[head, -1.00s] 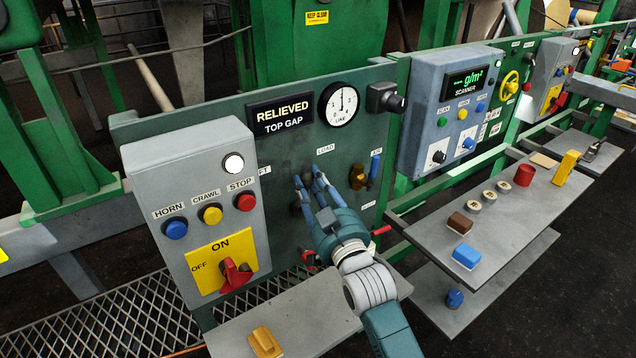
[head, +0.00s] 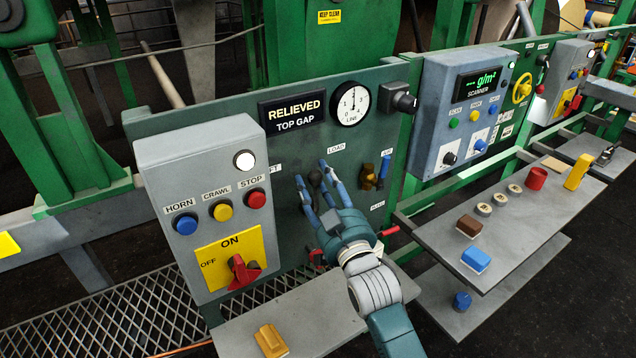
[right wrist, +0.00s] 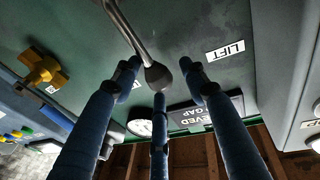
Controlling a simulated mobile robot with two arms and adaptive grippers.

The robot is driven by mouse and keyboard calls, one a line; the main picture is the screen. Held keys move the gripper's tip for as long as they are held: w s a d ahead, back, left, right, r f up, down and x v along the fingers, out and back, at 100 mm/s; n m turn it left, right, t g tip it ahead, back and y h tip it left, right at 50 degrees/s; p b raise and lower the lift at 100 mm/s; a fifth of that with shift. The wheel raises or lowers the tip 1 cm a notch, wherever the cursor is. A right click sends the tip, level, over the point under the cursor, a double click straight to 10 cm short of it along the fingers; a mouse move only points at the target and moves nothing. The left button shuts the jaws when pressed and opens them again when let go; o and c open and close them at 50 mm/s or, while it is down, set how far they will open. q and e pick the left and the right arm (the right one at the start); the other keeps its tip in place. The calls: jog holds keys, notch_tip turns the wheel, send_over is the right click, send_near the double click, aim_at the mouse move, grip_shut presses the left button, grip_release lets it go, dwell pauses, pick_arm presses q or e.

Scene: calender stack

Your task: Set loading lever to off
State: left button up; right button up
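The loading lever is a bent metal rod with a dark ball knob (right wrist: 158,76), seen close in the right wrist view. In the head view its knob (head: 315,178) shows small below the LOAD label (head: 336,148) on the green panel. My right gripper (head: 322,180) has its blue fingers spread around the knob. In the right wrist view the fingertips of my right gripper (right wrist: 160,80) stand on different sides of the knob, with gaps visible, so it is open. Much of the lever rod is hidden by the fingers in the head view. My left gripper is out of view.
A grey control box (head: 205,210) with buttons and a red switch stands left of my gripper. A dial gauge (head: 351,105) sits above. A shelf (head: 300,315) lies below.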

jog(key=shift+s+d+f, duration=0.2)
jog(key=shift+s+d, duration=0.05)
jog(key=shift+s, duration=0.1)
jog(key=v, duration=1.1)
jog(key=shift+r, duration=0.15)
jog(key=shift+a, duration=0.1)
jog(key=d+f+g+h, duration=0.3)
jog(key=f, duration=1.9)
jog(key=s+d+f+g+h, duration=0.1)
jog(key=s+d+f+g, duration=0.15)
jog(key=f, duration=0.55)
jog(key=s+d+f+m+g+b, duration=0.1)
jog(key=s+d+f, duration=0.15)
jog(key=f, duration=0.45)
jog(key=s+d+f+g+h, duration=0.1)
jog(key=s+f, duration=0.2)
jog(key=f, duration=0.5)
jog(key=s+d+f+g+h, duration=0.1)
jog(key=s+d+f+g, duration=0.2)
jog(key=s+f, duration=0.5)
jog(key=s+d+f+m+g+h, duration=0.1)
jog(key=s+d+f+g, duration=0.2)
jog(key=s, duration=1.5)
jog(key=s+d+f+g+h+b, duration=0.1)
jog(key=s+d+f+g, duration=0.2)
jog(key=s+d+f, duration=0.5)
jog(key=s+f, duration=0.6)
jog(key=shift+d+f+m, duration=0.2)
jog(key=shift+f+m, duration=0.1)
jog(key=shift+f, duration=0.1)
